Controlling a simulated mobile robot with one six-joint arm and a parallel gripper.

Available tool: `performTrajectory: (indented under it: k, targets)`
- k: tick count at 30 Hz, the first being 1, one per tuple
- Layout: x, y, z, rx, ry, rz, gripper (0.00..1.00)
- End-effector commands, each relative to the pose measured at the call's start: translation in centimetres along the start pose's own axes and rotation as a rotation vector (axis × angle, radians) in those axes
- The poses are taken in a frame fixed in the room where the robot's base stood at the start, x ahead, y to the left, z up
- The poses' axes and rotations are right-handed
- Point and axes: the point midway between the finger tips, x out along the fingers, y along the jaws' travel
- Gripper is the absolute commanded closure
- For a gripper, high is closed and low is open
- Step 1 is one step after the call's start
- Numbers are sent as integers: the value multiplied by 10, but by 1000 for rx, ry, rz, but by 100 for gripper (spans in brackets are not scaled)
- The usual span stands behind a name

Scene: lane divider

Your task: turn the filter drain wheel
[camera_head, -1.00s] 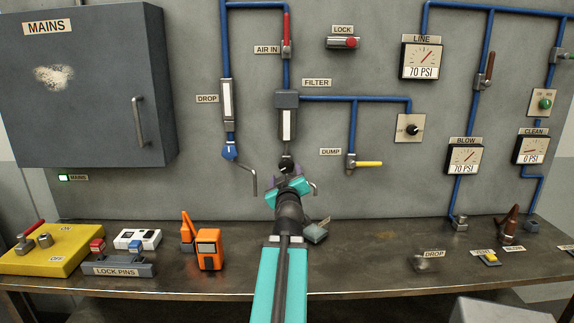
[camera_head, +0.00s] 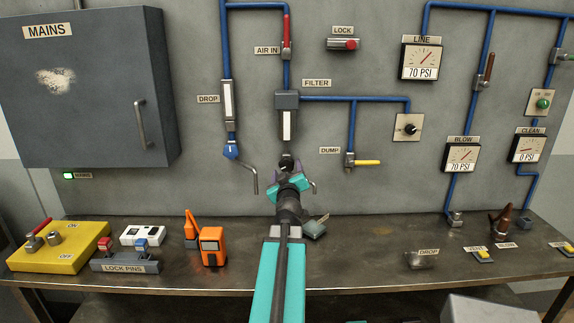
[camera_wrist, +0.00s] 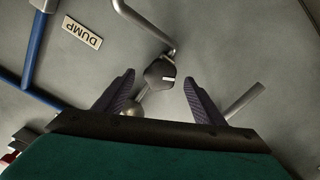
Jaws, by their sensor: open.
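The filter drain wheel (camera_head: 286,162) is a small dark knob under the filter (camera_head: 287,115) on the wall panel. In the wrist view the dark wheel (camera_wrist: 160,76), with a small white mark on its face, lies between the fingertips in the picture. My gripper (camera_head: 287,173) is just below and in front of the wheel in the head view and partly covers its surroundings. In the wrist view my gripper (camera_wrist: 158,79) is open, with one dark finger on each side of the wheel. No contact shows, and the remaining depth to the wheel is hard to tell.
A bent metal pipe (camera_wrist: 145,25) passes close to the wheel in the wrist view. Another grey tube (camera_wrist: 245,103) is beyond the right finger. The yellow dump handle (camera_head: 367,162) is to the right. Orange devices (camera_head: 212,246) stand on the bench at left.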

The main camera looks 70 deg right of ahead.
Motion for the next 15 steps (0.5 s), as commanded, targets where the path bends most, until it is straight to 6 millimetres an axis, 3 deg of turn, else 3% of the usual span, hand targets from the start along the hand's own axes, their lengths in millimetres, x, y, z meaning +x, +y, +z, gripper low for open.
performTrajectory:
  k: [6,15]
  targets:
    - [18,0,0,0,0,0,37]
    - [25,0,0,0,1,0,37]
